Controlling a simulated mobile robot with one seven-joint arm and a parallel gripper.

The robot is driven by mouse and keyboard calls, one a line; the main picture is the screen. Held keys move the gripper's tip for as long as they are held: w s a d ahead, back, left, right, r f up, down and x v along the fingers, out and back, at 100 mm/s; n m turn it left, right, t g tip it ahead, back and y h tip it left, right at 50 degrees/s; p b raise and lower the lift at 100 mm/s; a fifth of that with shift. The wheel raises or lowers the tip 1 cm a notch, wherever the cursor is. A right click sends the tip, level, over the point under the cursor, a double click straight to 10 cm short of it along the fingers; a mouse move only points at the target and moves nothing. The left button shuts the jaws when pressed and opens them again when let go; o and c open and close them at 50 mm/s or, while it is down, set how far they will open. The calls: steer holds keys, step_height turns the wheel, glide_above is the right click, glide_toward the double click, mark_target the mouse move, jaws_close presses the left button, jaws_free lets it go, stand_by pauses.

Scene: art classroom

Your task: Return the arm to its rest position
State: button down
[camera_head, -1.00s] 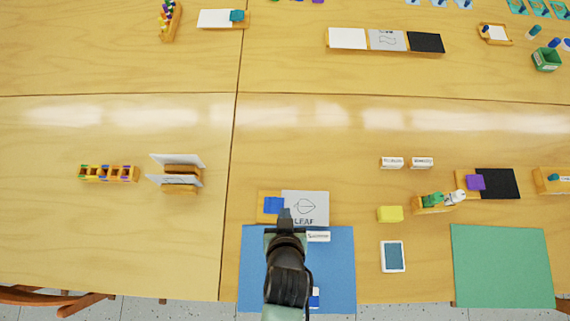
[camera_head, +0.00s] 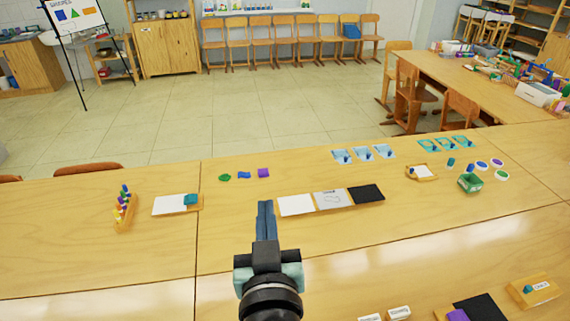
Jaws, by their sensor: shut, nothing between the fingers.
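My gripper (camera_head: 266,222) is in the lower middle of the head view, at the end of my arm. Its two blue-grey fingers are together and hold nothing. It is raised over the wooden tables (camera_head: 100,262), with its fingers pointing away from me. The fingertips show just left of a white card (camera_head: 296,205) on a wooden strip, which also bears a grey card (camera_head: 331,199) and a black card (camera_head: 367,193). I cannot tell the exact gap to the table. The rest of my arm is below the picture.
A wooden rack of coloured pegs (camera_head: 124,210) and a white card on a board (camera_head: 170,205) lie at left. Several coloured shapes (camera_head: 244,176) lie beyond my gripper. A green cup (camera_head: 469,182) stands at right. Chairs (camera_head: 262,42) line the back wall, with open floor before them.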

step_height(320, 180, up, 22)
steer(key=s+d+r+t, duration=0.1)
steer(key=s+d+t, duration=0.1)
steer(key=t, duration=0.4)
steer(key=s+r+t, duration=0.2)
steer(key=s+r, duration=0.2)
steer(key=r, duration=0.3)
steer(key=s+r+m+t+h, duration=0.1)
steer(key=s+r+t, duration=0.1)
steer(key=r, duration=0.5)
steer(key=shift+s+d+m, duration=0.3)
steer(key=shift+s+d, duration=0.05)
steer(key=shift+s, duration=0.5)
